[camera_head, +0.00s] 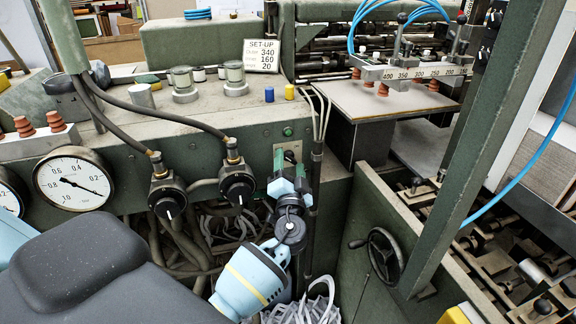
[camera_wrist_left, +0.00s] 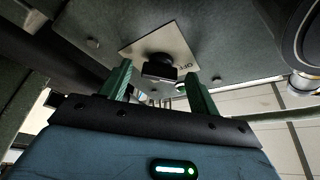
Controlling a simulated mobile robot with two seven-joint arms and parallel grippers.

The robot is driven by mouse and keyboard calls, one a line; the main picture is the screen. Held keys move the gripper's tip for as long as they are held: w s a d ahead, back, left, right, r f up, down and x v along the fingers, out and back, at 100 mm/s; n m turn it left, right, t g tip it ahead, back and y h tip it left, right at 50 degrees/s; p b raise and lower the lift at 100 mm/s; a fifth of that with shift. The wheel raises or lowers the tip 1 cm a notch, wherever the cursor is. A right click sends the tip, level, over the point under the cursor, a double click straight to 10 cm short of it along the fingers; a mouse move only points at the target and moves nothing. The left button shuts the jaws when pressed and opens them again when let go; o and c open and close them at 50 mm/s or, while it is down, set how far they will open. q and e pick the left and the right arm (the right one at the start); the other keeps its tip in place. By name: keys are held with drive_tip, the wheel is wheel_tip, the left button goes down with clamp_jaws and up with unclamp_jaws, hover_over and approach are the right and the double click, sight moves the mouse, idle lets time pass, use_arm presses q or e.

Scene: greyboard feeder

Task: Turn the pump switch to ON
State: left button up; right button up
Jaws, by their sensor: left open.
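The pump switch is a black knob (camera_wrist_left: 160,68) on a pale plate (camera_wrist_left: 142,48) in the left wrist view. Lettering that reads like OFF shows on the plate, right of the knob. In the head view the plate (camera_head: 288,147) is on the green machine front, and my gripper hides most of the knob. My left gripper (camera_head: 289,178) is just in front of the plate, pointing at it. Its green fingers are open, one on either side of the knob in the left wrist view (camera_wrist_left: 159,86). I cannot tell whether they touch it. My right gripper is not in view.
Two black valve knobs (camera_head: 238,187) with hoses and a pressure gauge (camera_head: 74,183) are left of the switch. A vertical pipe (camera_head: 316,190) runs close on its right. A handwheel (camera_head: 385,254) is lower right. Loose hoses (camera_head: 190,245) fill the space below.

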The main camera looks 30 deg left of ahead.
use_arm(q)
drive_tip(key=shift+a, duration=0.1)
drive_tip(key=c, duration=1)
drive_tip(key=shift+m, duration=0.4)
drive_tip(key=m+h, duration=0.1)
drive_tip(key=m, duration=0.1)
drive_tip(key=m+h, duration=0.1)
drive_tip(key=m, duration=0.1)
drive_tip(key=shift+r+m, duration=0.2)
drive_tip(key=shift+m, duration=0.2)
drive_tip(key=m+g, duration=0.1)
drive_tip(key=m, duration=0.1)
drive_tip(key=m+h, duration=0.1)
drive_tip(key=m, duration=0.1)
drive_tip(key=shift+r+g, duration=0.2)
drive_tip(key=shift+g, duration=0.2)
drive_tip(key=m+g, duration=0.1)
drive_tip(key=m, duration=0.1)
drive_tip(key=m+g, duration=0.1)
drive_tip(key=m, duration=0.1)
drive_tip(key=shift+r+m+h, duration=0.15)
drive_tip(key=shift+m+h, duration=0.25)
drive_tip(key=shift+m+g, duration=0.7)
drive_tip(key=shift+m, duration=0.6)
